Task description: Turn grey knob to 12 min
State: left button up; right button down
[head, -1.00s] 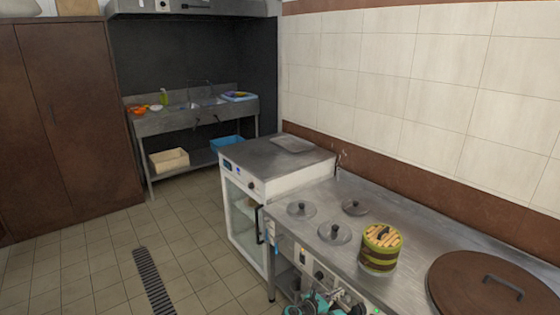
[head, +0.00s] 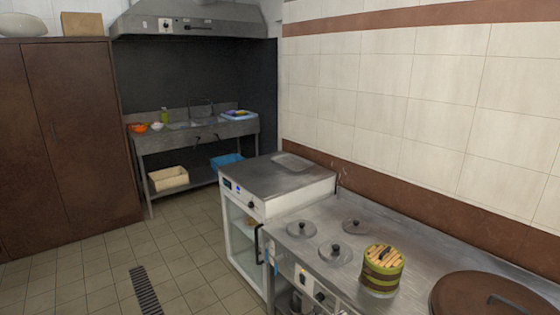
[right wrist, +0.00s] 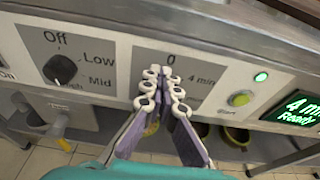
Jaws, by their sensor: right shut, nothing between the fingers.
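In the right wrist view, a grey dial plate (right wrist: 203,72) is marked 0 at the top and 4 min on the right. The grey knob itself is hidden behind my fingers, and no 12 min mark shows. A green-on-black display (right wrist: 300,110) reads 4 min and Ready. My right gripper (right wrist: 163,76) is in front of this dial, its pale looped fingertips close together, shut with nothing held. I cannot tell whether it touches the knob. My left gripper is in neither view.
A black knob (right wrist: 61,69) marked Off, Low and Mid sits left of the dial. A yellow-green Start button (right wrist: 240,99) and a lit green lamp (right wrist: 261,77) are to its right. On the steel counter stand a striped green steamer (head: 382,274) and a brown lid (head: 480,297).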

jog(key=shift+s+d, duration=0.15)
jog(key=shift+s+d+r, duration=0.1)
jog(key=shift+s+d, duration=0.2)
jog(key=shift+s, duration=0.1)
jog(key=shift+s+d, duration=0.35)
jog(key=shift+s, duration=0.15)
dwell(0.4)
jog(key=v, duration=0.4)
jog(key=f+v, duration=0.1)
jog(key=v, duration=0.1)
jog(key=shift+s, duration=0.1)
dwell(0.3)
